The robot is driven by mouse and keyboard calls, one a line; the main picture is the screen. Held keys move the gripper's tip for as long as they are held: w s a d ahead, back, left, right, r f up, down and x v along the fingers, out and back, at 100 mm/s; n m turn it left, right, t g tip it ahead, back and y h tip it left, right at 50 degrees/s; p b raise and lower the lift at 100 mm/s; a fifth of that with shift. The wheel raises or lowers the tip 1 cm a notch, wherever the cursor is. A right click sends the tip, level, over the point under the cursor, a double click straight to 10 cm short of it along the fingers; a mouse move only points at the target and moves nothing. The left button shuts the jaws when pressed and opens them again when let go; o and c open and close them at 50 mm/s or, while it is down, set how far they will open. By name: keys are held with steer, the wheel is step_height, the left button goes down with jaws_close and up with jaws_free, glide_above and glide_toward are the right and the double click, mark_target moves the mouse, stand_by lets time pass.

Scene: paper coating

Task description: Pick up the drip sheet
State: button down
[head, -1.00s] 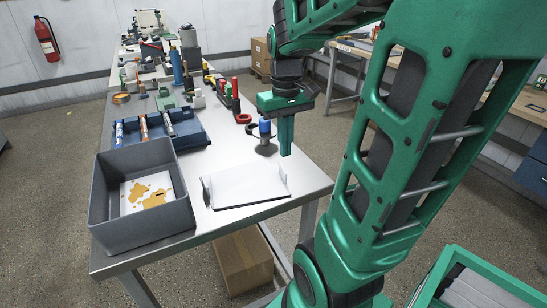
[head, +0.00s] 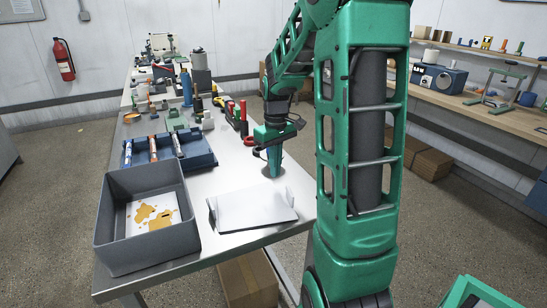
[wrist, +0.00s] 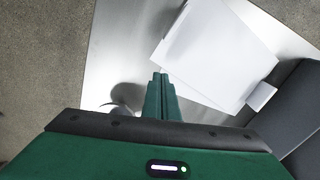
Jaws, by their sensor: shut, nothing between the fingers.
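A white sheet with orange-brown stains (head: 140,211) lies flat in a deep grey bin (head: 150,250) at the table's front left. A plain white sheet (head: 252,207) lies on a low holder with raised ends, right of the bin; it also shows in the wrist view (wrist: 215,55). I cannot tell from looks alone which is called the drip sheet; only the one in the bin has stains. My gripper (head: 274,175) points down just behind the plain sheet's right side, empty, its fingers together in the wrist view (wrist: 160,76).
The bin's wall shows at the right of the wrist view (wrist: 302,112). A blue tray (head: 195,150) with several tubes stands behind the bin. Red-handled tools (head: 237,115) and other items crowd the table farther back. A red ring (head: 249,141) lies behind my gripper.

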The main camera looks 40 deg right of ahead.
mark_target(288, 186)
step_height(288, 186, down, 3)
steer(key=shift+f, duration=0.1)
steer(key=s, duration=0.2)
steer(key=shift+s+r, duration=0.3)
steer(key=shift+s+a, duration=0.1)
steer(key=shift+s, duration=0.65)
steer(key=shift+s, duration=1.1)
